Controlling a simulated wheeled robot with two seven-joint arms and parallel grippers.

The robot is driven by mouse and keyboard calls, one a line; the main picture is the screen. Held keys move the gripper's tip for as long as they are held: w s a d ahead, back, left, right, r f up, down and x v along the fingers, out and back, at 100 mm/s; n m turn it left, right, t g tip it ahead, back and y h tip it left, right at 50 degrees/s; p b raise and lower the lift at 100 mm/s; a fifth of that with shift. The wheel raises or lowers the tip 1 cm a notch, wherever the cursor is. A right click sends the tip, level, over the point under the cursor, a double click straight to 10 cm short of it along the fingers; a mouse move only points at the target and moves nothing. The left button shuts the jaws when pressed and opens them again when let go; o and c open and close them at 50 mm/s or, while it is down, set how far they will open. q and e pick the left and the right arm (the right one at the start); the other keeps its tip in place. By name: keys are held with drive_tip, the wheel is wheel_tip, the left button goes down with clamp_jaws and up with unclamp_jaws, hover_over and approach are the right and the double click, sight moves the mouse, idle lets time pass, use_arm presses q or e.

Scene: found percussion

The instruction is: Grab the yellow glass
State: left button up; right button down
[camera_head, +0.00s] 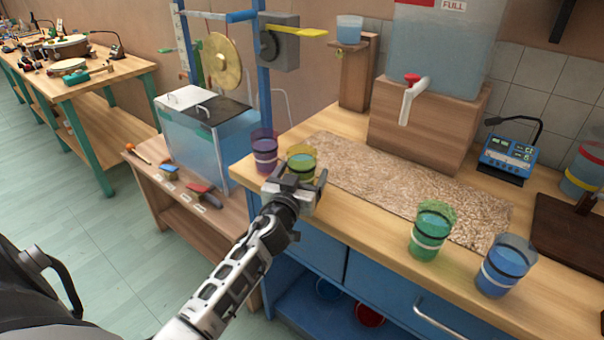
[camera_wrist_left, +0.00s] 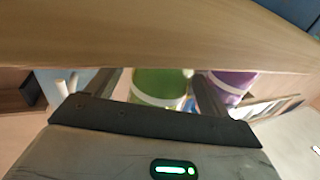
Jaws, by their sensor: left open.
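The yellow glass (camera_head: 302,158), a yellow-green see-through tumbler, stands upright near the front left edge of the wooden counter (camera_head: 350,215). My left gripper (camera_head: 299,176) is open at its near side and hides its lower part. In the left wrist view the yellow glass (camera_wrist_left: 160,84), with a white band, shows between the two fingers of my left gripper (camera_wrist_left: 161,88). I cannot tell whether a finger touches it. A purple glass (camera_head: 264,152) stands just to its left; the purple glass also shows in the left wrist view (camera_wrist_left: 232,84), outside the fingers. My right gripper is not in view.
A green glass (camera_head: 432,230) and a blue glass (camera_head: 505,265) stand farther right on the counter. A water tank (camera_head: 440,45) with a white tap (camera_head: 412,98) stands behind a speckled mat (camera_head: 400,185). A blue post (camera_head: 264,85) rises behind the purple glass.

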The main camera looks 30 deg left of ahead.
use_arm(q)
drive_tip(key=shift+w, duration=0.15)
drive_tip(key=c, duration=1.3)
drive_tip(key=shift+r, duration=0.1)
drive_tip(key=shift+c, duration=0.2)
drive_tip(key=shift+r, duration=0.15)
